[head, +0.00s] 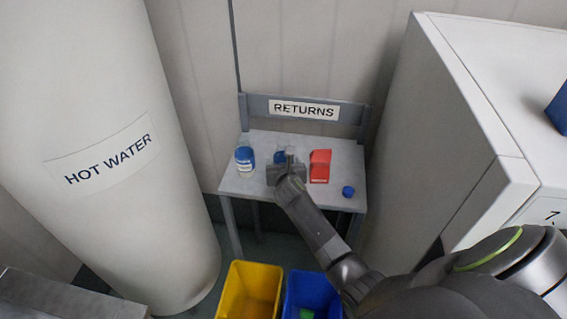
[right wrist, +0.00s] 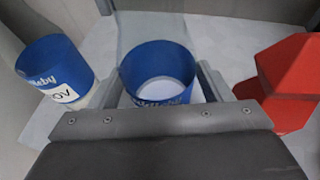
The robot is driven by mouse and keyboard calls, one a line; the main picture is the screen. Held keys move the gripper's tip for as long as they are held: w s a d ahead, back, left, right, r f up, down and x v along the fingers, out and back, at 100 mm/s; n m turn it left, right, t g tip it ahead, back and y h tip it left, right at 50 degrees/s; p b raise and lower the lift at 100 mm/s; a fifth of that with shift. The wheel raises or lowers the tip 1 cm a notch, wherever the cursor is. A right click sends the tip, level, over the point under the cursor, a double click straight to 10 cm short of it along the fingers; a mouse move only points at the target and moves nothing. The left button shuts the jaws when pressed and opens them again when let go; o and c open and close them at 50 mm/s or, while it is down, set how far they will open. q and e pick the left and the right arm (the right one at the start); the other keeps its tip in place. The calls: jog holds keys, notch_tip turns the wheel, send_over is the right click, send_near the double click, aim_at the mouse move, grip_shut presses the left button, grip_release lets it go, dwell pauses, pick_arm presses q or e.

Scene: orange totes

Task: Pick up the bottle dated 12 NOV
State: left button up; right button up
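A bottle with a blue label band (head: 245,156) stands at the left of the returns table. In the right wrist view this left bottle (right wrist: 56,70) shows a white date patch ending in "OV"; its day number is not readable. A second blue-banded bottle (right wrist: 158,72) stands in the middle, mostly hidden by my gripper in the head view; its date does not show. My right gripper (right wrist: 162,88) has its fingers apart on either side of this middle bottle; I cannot tell if they touch it. My left gripper is not in view.
A red carton (head: 320,165) stands right of the middle bottle, and a small blue item (head: 348,191) sits at the table's (head: 300,190) right front. Yellow (head: 236,292) and blue (head: 292,292) bins stand below. A hot water tank (head: 110,200) and white cabinet (head: 440,130) flank the table.

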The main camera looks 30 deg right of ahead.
jog(key=c, duration=0.9)
jog(key=shift+r+p, duration=0.25)
jog(key=shift+p, duration=0.05)
